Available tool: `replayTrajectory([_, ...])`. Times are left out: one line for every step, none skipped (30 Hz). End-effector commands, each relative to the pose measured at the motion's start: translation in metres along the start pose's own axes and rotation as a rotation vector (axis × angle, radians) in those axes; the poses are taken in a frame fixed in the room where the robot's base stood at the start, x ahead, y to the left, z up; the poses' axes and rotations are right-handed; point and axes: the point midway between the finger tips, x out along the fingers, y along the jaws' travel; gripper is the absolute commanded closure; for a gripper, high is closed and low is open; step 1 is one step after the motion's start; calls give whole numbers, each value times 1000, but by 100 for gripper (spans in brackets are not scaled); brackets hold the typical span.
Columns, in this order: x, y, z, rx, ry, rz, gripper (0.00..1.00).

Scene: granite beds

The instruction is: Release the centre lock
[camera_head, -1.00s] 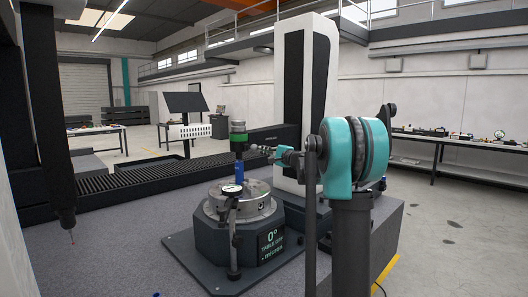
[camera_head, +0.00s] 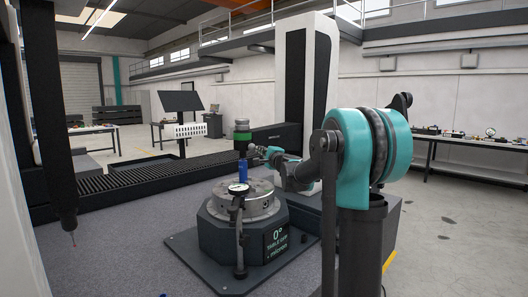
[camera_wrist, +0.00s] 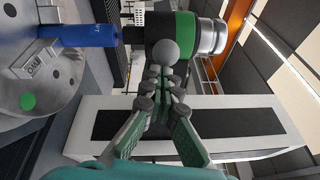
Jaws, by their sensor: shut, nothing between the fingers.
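A blue cylinder (camera_head: 244,170) stands upright at the chuck (camera_head: 245,203) on the rotary table; it also shows in the wrist view (camera_wrist: 90,36). Above it sits a dark piece with a green band (camera_head: 242,136) and a silver cap (camera_wrist: 213,37). A grey ball knob (camera_wrist: 165,52) shows in front of the green band, right at my fingertips. My gripper (camera_wrist: 163,74) is shut with nothing between its fingers; whether it touches the knob I cannot tell. It is small in the head view (camera_head: 259,152), right beside the green-banded piece. I cannot tell which part is the centre lock.
The table's base (camera_head: 225,245) carries a 0° display (camera_head: 278,240). A white and black column (camera_head: 300,85) stands behind. A dark hanging probe (camera_head: 62,200) is at the left, over bare granite.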

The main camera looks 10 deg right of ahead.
Motion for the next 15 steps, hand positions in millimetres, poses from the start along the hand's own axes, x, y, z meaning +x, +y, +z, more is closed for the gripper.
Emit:
replayTrajectory([0, 1, 5, 0, -5, 1, 100])
replayTrajectory([0, 1, 7, 0, -7, 1, 100])
replayTrajectory([0, 2, 11, 0, -9, 2, 100])
replayTrajectory([0, 2, 13, 0, -11, 2, 100])
replayTrajectory([0, 3, 16, 0, -12, 2, 100])
replayTrajectory([1, 4, 20, 0, -13, 2, 100])
replayTrajectory([1, 4, 22, 0, -13, 2, 100])
replayTrajectory([2, 5, 25, 1, -13, 2, 100])
replayTrajectory([2, 5, 28, 0, -14, 3, 100])
replayTrajectory([3, 6, 31, 0, -14, 3, 100])
replayTrajectory([4, 6, 33, 1, -14, 3, 100])
replayTrajectory([4, 7, 36, 1, -14, 3, 100])
replayTrajectory([5, 7, 38, 1, -13, 3, 100])
replayTrajectory([6, 8, 40, 1, -13, 3, 100])
replayTrajectory([7, 8, 42, 1, -14, 3, 100])
